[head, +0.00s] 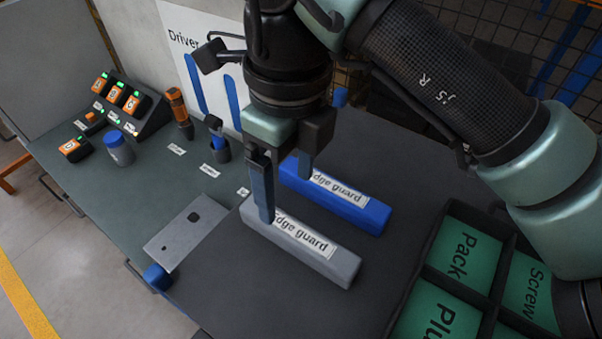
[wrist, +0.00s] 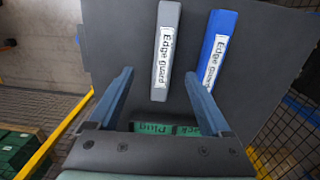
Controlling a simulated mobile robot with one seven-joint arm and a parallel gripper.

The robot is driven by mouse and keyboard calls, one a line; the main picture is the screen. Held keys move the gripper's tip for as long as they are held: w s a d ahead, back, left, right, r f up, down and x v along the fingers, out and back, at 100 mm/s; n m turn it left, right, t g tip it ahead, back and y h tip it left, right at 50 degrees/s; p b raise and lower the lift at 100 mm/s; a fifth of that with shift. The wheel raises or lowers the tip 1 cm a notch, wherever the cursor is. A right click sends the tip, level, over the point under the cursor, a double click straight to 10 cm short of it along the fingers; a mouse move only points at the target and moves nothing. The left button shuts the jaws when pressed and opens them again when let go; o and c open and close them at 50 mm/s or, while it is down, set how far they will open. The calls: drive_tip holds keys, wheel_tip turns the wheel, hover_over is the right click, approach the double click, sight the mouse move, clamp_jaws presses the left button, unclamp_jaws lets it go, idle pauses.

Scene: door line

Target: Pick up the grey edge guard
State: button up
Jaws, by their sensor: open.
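The grey edge guard (head: 322,262) is a long bar with a white label, lying flat on the dark table. It also shows in the wrist view (wrist: 160,85), upper middle, beyond and between the fingertips. My gripper (head: 285,190) is open and points down over the guards. In the head view its near finger covers part of the grey guard's left end. In the wrist view the open fingers (wrist: 158,76) have nothing between them that I can see held. Whether a finger touches the guard I cannot tell.
A blue edge guard (head: 362,213) lies parallel behind the grey one, close to my far finger. A dark bin with green compartments (head: 440,290) stands at the right. A metal plate (head: 185,230), a blue-lidded jar (head: 118,147) and a battery charger (head: 125,98) are on the left.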

sight(297, 231)
drive_tip(key=f, duration=0.2)
drive_tip(key=f+p, duration=0.1)
drive_tip(key=f, duration=0.1)
drive_tip(key=f+p, duration=0.1)
drive_tip(key=f, duration=0.1)
drive_tip(key=shift+s+d+f, duration=0.15)
drive_tip(key=shift+d+f, duration=0.2)
drive_tip(key=shift+d, duration=0.05)
drive_tip(key=shift+d+f+p, duration=0.1)
drive_tip(key=shift+f+p, duration=1.5)
drive_tip(key=shift+f, duration=1.4)
clamp_jaws()
